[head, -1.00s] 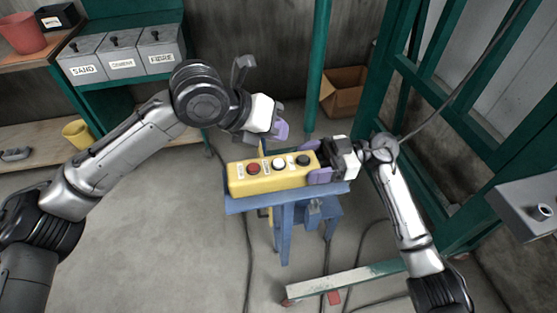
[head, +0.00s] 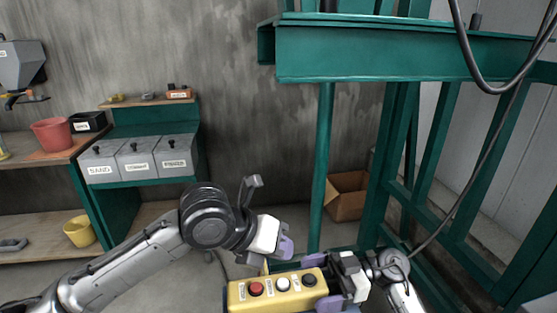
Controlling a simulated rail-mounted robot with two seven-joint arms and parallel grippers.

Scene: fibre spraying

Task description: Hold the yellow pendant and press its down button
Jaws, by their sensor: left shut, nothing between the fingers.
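The yellow pendant (head: 268,302) lies low in the head view, its long side running left to right. A red button (head: 256,289), a white button (head: 283,284) and a black button (head: 309,280) sit in a row on it, with small labels too small to read. My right gripper (head: 336,282) is at the pendant's right end, its purple fingers on the far and near sides, shut on it. My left gripper (head: 286,247) is shut and empty, just behind and above the pendant's middle, apart from the buttons as far as I can tell.
A green post (head: 321,170) and green frame (head: 400,55) stand behind and to the right. A cardboard box (head: 347,196) lies on the floor behind. Labelled grey bins (head: 137,158), a red bucket (head: 52,134) and a yellow bucket (head: 79,232) are at the left.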

